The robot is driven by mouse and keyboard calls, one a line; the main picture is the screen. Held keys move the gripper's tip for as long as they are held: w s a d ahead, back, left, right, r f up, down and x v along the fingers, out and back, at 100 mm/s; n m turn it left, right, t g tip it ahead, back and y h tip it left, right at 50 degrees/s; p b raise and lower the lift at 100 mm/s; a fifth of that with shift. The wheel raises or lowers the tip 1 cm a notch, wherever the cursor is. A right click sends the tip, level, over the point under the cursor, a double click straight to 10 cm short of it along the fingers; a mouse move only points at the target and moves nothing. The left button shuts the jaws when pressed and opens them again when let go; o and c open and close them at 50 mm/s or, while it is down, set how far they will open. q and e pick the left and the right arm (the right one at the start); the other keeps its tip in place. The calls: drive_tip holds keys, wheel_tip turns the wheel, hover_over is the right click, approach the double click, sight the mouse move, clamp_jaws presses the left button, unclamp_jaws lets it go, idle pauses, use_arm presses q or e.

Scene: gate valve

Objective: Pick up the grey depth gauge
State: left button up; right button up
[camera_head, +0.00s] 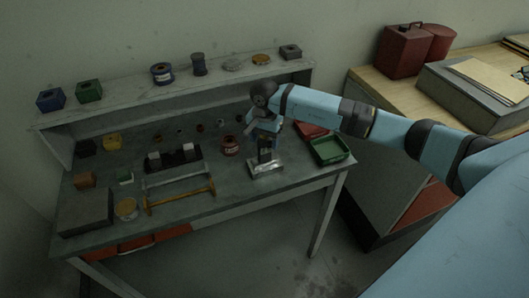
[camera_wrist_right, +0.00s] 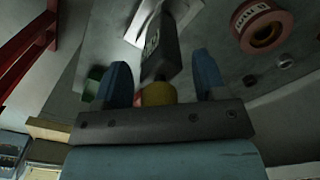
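The grey depth gauge (camera_head: 265,156) stands upright on a bright metal foot near the front right of the workbench. My right gripper (camera_head: 264,136) is directly above it, pointing down. In the right wrist view the gauge's dark grey body (camera_wrist_right: 163,50) with a pale label lies ahead of my right gripper (camera_wrist_right: 162,80). A yellow round part (camera_wrist_right: 157,93) shows between the two blue fingers, with a gap on each side. The fingers are spread and touch nothing that I can see. My left gripper is in neither view.
A red spool (camera_head: 230,146) stands left of the gauge. A green tray (camera_head: 330,149) is to its right, near the bench edge. A yellow-orange frame-like tool (camera_head: 181,196) lies further left. A shelf (camera_head: 190,85) with several small items runs behind.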

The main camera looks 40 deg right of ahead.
drive_tip(key=c, duration=1.1)
clamp_jaws()
drive_tip(key=shift+r, duration=0.2)
